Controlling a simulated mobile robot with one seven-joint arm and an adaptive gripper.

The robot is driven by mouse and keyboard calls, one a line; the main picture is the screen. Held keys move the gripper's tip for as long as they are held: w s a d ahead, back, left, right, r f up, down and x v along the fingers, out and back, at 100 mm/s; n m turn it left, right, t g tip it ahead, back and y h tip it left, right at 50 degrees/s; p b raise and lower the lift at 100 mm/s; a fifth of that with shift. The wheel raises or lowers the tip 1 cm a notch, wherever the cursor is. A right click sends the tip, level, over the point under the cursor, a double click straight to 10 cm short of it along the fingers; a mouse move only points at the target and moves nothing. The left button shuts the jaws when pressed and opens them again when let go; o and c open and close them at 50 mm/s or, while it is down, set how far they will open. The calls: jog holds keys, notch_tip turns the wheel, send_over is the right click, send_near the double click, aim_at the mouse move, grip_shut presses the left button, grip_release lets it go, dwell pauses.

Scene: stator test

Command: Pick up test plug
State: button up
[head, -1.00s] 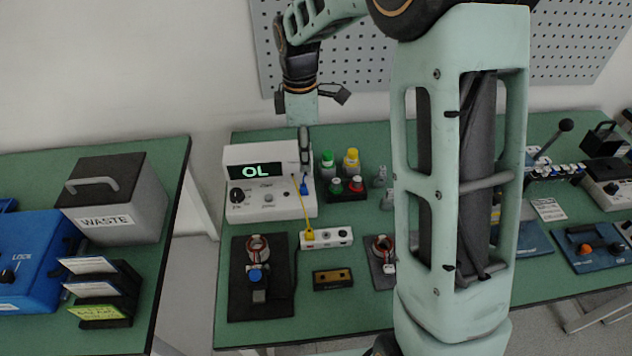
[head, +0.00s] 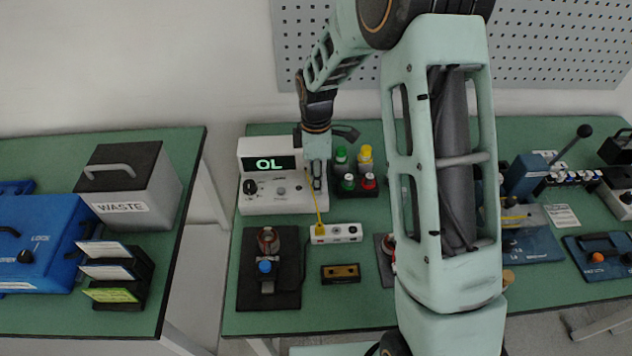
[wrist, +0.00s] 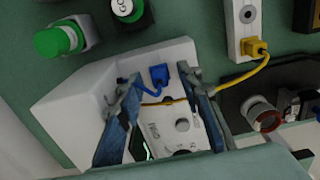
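Two plugs could be the test plug; I cannot tell which from the frames. A blue plug (wrist: 158,76) with a short blue lead is at the white meter (wrist: 75,100). A yellow plug (wrist: 256,47) sits in a white socket strip (wrist: 240,22), its yellow lead running to the meter. In the head view the yellow plug (head: 320,230) is at the strip's left end. My gripper (wrist: 157,79) is open, its fingers on either side of the blue plug in the wrist view; contact is unclear. In the head view my gripper (head: 317,186) hides the blue plug at the meter's right side.
The meter's display (head: 270,164) reads OL. Green, yellow and red-topped bottles or buttons (head: 357,172) stand close right of the meter. A dark stator fixture (head: 268,285) and a small black block (head: 341,273) lie in front. My arm hides the bench's middle.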

jog(key=shift+c, duration=0.6)
grip_shut()
jog(key=shift+r, duration=0.6)
notch_tip(320, 180, up, 2)
jog(key=shift+r, duration=0.15)
jog(key=s+r+b, duration=0.2)
jog(key=s+r, duration=0.7)
jog(key=s, duration=0.5)
jog(key=shift+r, duration=0.25)
jog(key=shift+d, duration=0.15)
